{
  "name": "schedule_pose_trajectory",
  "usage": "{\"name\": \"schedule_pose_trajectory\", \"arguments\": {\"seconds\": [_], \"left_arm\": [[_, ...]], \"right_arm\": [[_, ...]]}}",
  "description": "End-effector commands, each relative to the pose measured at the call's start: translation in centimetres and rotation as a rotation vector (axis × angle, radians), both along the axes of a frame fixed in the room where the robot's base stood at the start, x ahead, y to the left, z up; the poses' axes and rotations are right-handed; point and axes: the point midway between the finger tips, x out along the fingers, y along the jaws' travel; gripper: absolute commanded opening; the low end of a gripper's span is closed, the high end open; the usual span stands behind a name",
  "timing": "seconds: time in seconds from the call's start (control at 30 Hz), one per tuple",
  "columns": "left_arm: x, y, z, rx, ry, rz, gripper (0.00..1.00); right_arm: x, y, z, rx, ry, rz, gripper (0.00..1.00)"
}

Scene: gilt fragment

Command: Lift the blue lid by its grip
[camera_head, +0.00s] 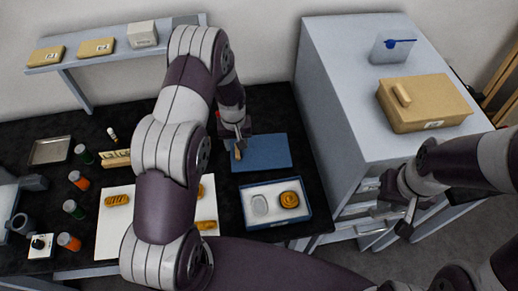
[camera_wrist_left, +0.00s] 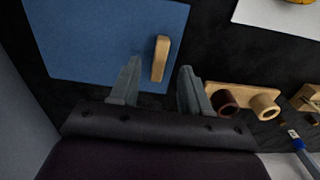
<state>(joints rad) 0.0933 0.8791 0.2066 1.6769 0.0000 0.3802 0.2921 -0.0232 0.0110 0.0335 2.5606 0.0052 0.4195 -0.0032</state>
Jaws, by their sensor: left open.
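The blue lid (camera_head: 268,152) lies flat on the black worktop, right of my left arm in the head view. Its pale wooden grip (camera_head: 238,154) stands near the lid's left edge. In the left wrist view the blue lid (camera_wrist_left: 95,40) fills the upper left, with the wooden grip (camera_wrist_left: 161,55) near its edge. My left gripper (camera_head: 240,141) is open, its two fingers (camera_wrist_left: 159,72) on either side of the grip's near end in the wrist view. Contact cannot be told. My right gripper (camera_head: 403,205) hangs by the cabinet front, away from the lid; its jaw state is unclear.
A blue-rimmed tray (camera_head: 249,188) with a pale oval and an orange-brown item sits in front of the lid. A grey cabinet (camera_head: 335,75) stands to the right, bearing a tan box (camera_head: 430,105). A wooden holder (camera_wrist_left: 240,94) lies near my left fingers.

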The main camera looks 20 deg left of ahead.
Motion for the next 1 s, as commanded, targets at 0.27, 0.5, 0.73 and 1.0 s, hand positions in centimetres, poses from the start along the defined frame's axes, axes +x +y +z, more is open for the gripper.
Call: {"name": "schedule_pose_trajectory", "arguments": {"seconds": [0.27,0.5,0.73,1.0], "left_arm": [[0.0,0.0,-3.2,0.0,-0.001,-0.001,0.47],[0.0,0.0,-3.3,0.0,-0.001,-0.001,0.21],[0.0,0.0,-3.2,0.0,-0.001,-0.001,0.0],[0.1,0.0,-2.6,0.0,-0.003,-0.001,0.0]], "right_arm": [[0.0,0.0,1.6,0.0,-0.001,0.0,0.22],[0.0,0.0,1.5,0.0,-0.001,0.0,0.22],[0.0,0.0,1.5,0.0,-0.001,0.0,0.22],[0.0,0.0,1.1,0.0,-0.001,0.0,0.22]]}}
